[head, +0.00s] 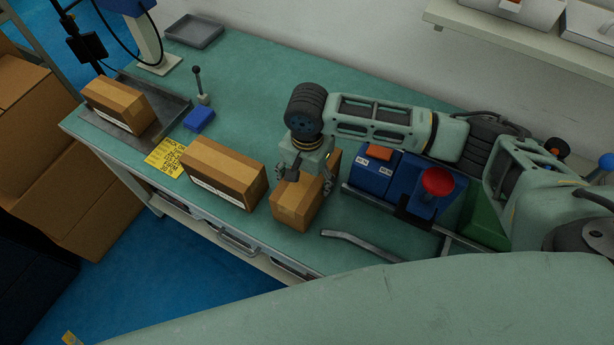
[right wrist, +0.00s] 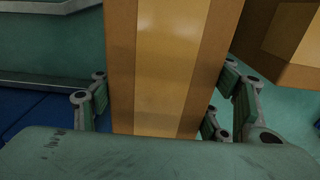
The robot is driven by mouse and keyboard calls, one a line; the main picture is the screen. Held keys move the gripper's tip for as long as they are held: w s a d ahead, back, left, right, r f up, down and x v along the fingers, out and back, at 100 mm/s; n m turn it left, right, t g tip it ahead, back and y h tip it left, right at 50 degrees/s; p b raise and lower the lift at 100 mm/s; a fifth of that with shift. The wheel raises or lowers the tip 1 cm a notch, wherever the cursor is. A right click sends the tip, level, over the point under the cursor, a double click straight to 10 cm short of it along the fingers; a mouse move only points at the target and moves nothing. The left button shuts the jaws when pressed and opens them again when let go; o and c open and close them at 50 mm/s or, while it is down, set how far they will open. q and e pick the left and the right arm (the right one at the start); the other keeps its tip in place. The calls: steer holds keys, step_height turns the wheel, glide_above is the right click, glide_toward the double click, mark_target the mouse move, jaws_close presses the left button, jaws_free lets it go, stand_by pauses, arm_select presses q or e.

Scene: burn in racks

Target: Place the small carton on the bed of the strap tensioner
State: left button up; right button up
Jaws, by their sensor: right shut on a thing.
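My right gripper (head: 302,181) is shut on a small brown carton (head: 291,208) near the front edge of the green bench. The gripper comes from above, with a finger on either side of the carton. In the right wrist view the carton (right wrist: 165,70) fills the middle, with a shiny tape strip down it, between the finger linkages (right wrist: 158,112). I cannot tell whether its underside touches the bench. I cannot tell for sure which thing is the strap tensioner; a black-knobbed lever (head: 199,88) stands by a blue block (head: 199,119) at the left. My left gripper is not in view.
A longer carton (head: 224,172) lies just left of the held one. Another carton (head: 118,103) sits on a grey tray (head: 168,112) at the far left. The bench's back middle (head: 245,85) is clear.

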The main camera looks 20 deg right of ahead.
stand_by(0.3)
steer(key=o, duration=2)
steer(key=shift+f, duration=0.1)
